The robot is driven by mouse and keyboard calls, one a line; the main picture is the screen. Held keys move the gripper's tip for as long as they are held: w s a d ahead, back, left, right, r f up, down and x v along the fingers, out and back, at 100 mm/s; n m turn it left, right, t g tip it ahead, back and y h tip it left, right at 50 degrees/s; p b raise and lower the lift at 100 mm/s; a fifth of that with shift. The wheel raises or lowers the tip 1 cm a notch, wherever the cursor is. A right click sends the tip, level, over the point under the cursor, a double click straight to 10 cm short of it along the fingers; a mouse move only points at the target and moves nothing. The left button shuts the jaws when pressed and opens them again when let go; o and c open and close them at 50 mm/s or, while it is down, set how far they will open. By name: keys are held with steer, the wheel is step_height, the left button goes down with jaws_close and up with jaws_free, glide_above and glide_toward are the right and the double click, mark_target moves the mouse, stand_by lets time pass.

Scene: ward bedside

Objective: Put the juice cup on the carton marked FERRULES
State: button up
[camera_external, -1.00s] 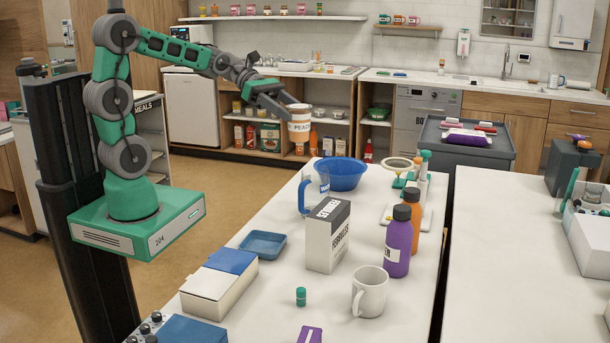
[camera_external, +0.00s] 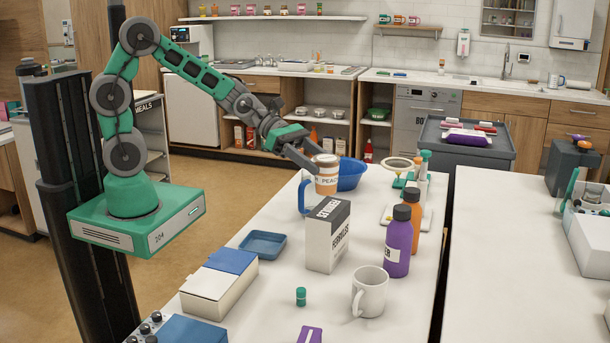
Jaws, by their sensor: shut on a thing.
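The juice cup (camera_external: 327,183), orange and white with a label that reads in part PEAC, is held upright by my gripper (camera_external: 316,168). The gripper is shut on it, coming in from the upper left. The carton marked FERRULES (camera_external: 322,243) is white with a dark grey top and stands upright on the white table (camera_external: 270,290). In the picture the cup is just above and behind the carton's top, apart from it. How far apart they are in depth I cannot tell.
A blue-handled container (camera_external: 303,197) is mostly hidden behind the cup. A blue bowl (camera_external: 351,174) is behind it. A purple bottle (camera_external: 397,247) and an orange bottle (camera_external: 416,218) stand right of the carton. A white mug (camera_external: 369,292) is in front, a blue tray (camera_external: 263,244) left.

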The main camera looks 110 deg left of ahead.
mark_target(321, 178)
steer(key=shift+w+f, duration=0.3)
steer(key=shift+f, duration=0.05)
steer(key=shift+w+f, duration=0.1)
steer(key=shift+f, duration=1.5)
steer(key=shift+f, duration=0.1)
steer(key=o, duration=1.6)
steer(key=shift+f, duration=0.1)
steer(key=shift+c, duration=0.2)
